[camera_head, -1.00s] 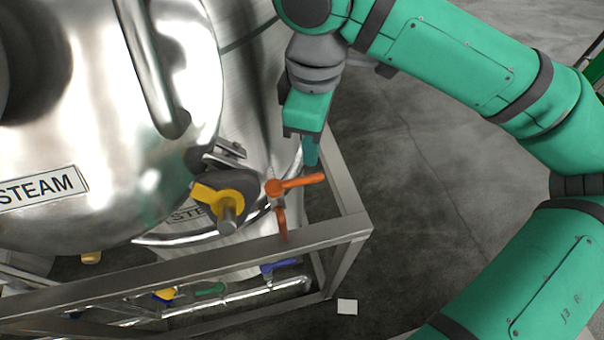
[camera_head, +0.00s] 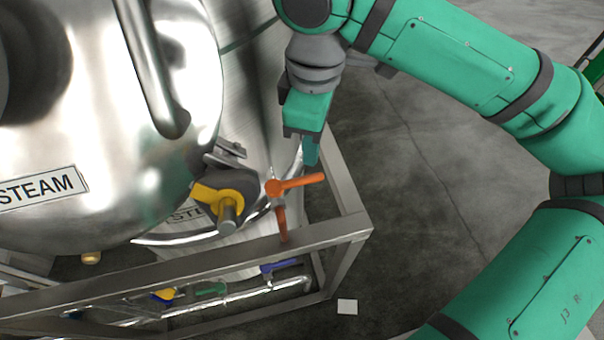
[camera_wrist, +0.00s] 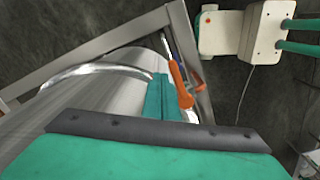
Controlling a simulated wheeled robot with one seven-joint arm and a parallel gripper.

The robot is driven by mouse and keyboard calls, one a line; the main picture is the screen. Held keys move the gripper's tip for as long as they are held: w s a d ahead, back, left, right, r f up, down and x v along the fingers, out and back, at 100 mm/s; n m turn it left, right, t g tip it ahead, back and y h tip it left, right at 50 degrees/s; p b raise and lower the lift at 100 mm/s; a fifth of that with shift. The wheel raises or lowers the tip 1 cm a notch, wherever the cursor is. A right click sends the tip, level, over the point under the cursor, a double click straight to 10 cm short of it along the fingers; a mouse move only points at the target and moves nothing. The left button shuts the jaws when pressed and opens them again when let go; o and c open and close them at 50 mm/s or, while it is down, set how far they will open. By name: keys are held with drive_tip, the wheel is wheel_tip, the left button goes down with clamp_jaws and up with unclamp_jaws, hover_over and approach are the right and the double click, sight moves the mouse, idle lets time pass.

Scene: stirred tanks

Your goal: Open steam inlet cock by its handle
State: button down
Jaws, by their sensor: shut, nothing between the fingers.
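An orange lever handle (camera_head: 302,182) sits on a cock beside the tank, pointing right in the head view. A second orange lever (camera_head: 281,222) hangs down just below it. I cannot tell from the frames which one belongs to the steam inlet. My gripper (camera_head: 311,160) is shut and empty, pointing down just above the right-pointing handle. In the wrist view, my shut fingers (camera_wrist: 162,97) are beside an orange handle (camera_wrist: 180,86), on its left. I cannot tell whether they touch it.
The steel tank with a STEAM label (camera_head: 42,187) fills the left. A yellow lever (camera_head: 212,197) is left of the orange ones. A steel frame (camera_head: 345,228) runs below and to the right. In the wrist view, a pale box (camera_wrist: 266,32) stands beyond the frame.

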sight(316, 179)
drive_tip(key=shift+f, duration=1.8)
drive_tip(key=shift+s+d, duration=0.2)
drive_tip(key=shift+s, duration=0.45)
drive_tip(key=shift+s+d, duration=0.25)
drive_tip(key=shift+s, duration=0.4)
drive_tip(key=shift+s+d, duration=0.2)
drive_tip(key=shift+s, duration=0.45)
drive_tip(key=shift+w+a, duration=0.15)
drive_tip(key=shift+w, duration=0.25)
drive_tip(key=shift+r, duration=3.5)
